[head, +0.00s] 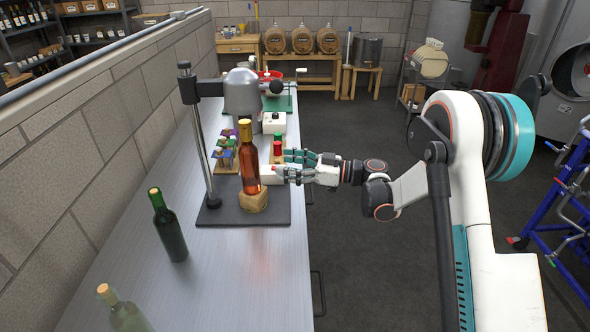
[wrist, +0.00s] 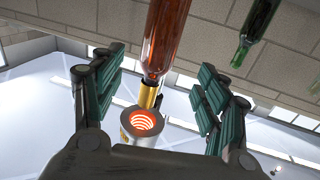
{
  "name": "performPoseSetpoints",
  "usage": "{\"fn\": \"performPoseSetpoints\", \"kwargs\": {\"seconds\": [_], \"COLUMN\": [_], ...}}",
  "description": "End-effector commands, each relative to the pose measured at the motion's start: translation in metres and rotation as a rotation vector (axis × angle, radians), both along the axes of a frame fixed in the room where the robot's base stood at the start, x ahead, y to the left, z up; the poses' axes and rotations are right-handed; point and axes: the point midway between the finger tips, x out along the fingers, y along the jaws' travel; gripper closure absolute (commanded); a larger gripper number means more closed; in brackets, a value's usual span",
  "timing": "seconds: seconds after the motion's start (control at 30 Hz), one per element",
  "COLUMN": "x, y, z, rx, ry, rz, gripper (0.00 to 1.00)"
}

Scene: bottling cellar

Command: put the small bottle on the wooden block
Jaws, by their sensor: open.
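An amber bottle (head: 249,158) with a gold capsule stands upright on the wooden block (head: 254,202), on a dark base plate under a grey heater head. My gripper (head: 283,165) is open just to the right of the bottle, fingers pointing at it, apparently apart from it. In the wrist view, where the scene is upside down, the bottle (wrist: 165,35) shows beyond and between the spread fingers (wrist: 157,85). Its gold neck (wrist: 147,95) is near the heater's glowing ring (wrist: 145,122). The block is not seen there.
A dark green bottle (head: 170,228) and a pale clear bottle (head: 124,313) stand on the metal bench at left. The heater's post (head: 199,140) rises left of the bottle. Bench space in front is clear.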

Motion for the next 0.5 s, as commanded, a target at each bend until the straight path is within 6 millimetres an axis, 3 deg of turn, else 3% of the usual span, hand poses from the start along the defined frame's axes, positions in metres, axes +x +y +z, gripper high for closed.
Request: {"fn": "performPoseSetpoints", "kwargs": {"seconds": [0.27,0.5], "x": [-0.002,-0.02], "y": [-0.002,-0.008], "z": [0.004,0.034], "rx": [-0.013,-0.139], "ry": [0.014,0.163], "rz": [-0.005,-0.064], "gripper": [0.32,0.32]}}
